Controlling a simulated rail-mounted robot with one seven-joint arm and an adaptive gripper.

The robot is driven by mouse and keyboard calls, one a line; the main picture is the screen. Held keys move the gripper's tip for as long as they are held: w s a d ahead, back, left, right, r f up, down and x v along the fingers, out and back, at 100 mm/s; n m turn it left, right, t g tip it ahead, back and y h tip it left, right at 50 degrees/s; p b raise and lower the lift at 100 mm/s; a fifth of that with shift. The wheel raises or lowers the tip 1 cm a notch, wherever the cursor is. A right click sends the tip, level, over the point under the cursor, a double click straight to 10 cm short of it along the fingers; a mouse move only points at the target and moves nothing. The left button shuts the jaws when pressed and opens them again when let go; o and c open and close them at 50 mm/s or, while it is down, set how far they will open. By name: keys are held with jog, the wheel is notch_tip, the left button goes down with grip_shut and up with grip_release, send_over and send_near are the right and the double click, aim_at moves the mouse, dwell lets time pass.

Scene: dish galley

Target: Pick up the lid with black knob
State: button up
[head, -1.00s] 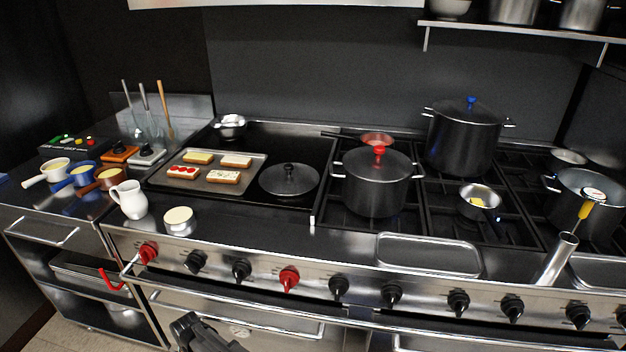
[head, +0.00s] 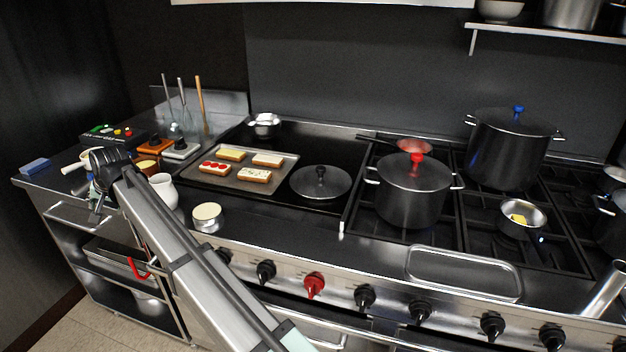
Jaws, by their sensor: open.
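The lid with black knob (head: 334,187) lies flat on the dark griddle surface, just right of the sandwich tray. It is round and dark grey, and its black knob (head: 320,172) stands up in the middle. My gripper (head: 97,208) is in the left part of the head view, open, over the front of the left counter near the cups. It is far to the left of the lid and holds nothing that I can see. My arm crosses the lower left of the view.
A tray (head: 216,183) with several topped bread slices is left of the lid. A pot with a red-knobbed lid (head: 412,195) stands close on the right. A white jug (head: 163,190) and a small round tin (head: 207,222) are near my arm. The griddle in front of the lid is clear.

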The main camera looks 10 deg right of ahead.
jog(key=w+d+r+m+t+p, duration=0.15)
jog(key=w+d+r, duration=0.3)
jog(key=r, duration=0.45)
notch_tip(320, 180, up, 7)
jog(key=m+g+h+p, duration=0.6)
jog(key=m+p, duration=0.3)
send_over(321, 167)
jog(key=f+p, duration=0.1)
jog(key=f, duration=0.4)
jog(key=f+p, duration=0.2)
jog(key=f, duration=0.4)
jog(key=shift+s+a+f, duration=0.15)
jog(key=shift+s+f, duration=0.05)
jog(key=shift+f+p, duration=1.2)
jog(key=shift+f, duration=1.4)
grip_shut()
